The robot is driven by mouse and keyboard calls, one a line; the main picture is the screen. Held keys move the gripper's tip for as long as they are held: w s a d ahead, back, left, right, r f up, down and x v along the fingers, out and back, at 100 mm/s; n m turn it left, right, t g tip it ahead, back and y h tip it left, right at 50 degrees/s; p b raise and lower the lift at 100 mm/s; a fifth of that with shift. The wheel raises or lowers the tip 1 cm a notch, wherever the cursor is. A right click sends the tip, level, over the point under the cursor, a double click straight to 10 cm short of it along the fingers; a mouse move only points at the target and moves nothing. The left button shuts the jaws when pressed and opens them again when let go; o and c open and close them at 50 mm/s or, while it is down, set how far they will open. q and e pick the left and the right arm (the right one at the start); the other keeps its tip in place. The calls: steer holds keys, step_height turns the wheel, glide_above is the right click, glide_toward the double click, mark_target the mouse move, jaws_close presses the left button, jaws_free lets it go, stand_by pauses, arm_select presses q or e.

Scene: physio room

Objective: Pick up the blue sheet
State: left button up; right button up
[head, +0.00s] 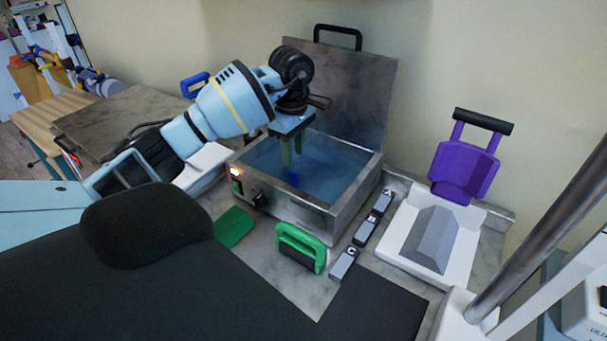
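A metal tank (325,215) with its lid raised stands on the grey bench. It holds bluish liquid (335,170). A small bright blue piece (293,179) shows in the tank; it may be part of the blue sheet, most of which I cannot make out. My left gripper (292,160) is over the tank, its two greenish fingers pointing down. A narrow gap shows between the fingers, and nothing clearly fills it. The blue piece is just below the fingertips; I cannot tell whether they touch. My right gripper is not in view.
The lid (350,90) stands behind my gripper. Blocks marked A, B and C (367,232), a green handled piece (301,247) and a green pad (233,227) lie in front. A purple handled piece (465,165) and a white base with a grey wedge (430,240) are right.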

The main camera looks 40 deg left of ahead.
mark_target(293, 172)
arm_select(q)
steer(key=shift+f, duration=1.25)
step_height(293, 172, down, 4)
steer(key=shift+s+p, duration=0.1)
steer(key=shift+p, duration=0.45)
steer(key=shift+f, duration=0.2)
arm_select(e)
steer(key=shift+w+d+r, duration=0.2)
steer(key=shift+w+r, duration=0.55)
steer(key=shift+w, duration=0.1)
arm_select(q)
steer(key=shift+c, duration=0.4)
jaws_close()
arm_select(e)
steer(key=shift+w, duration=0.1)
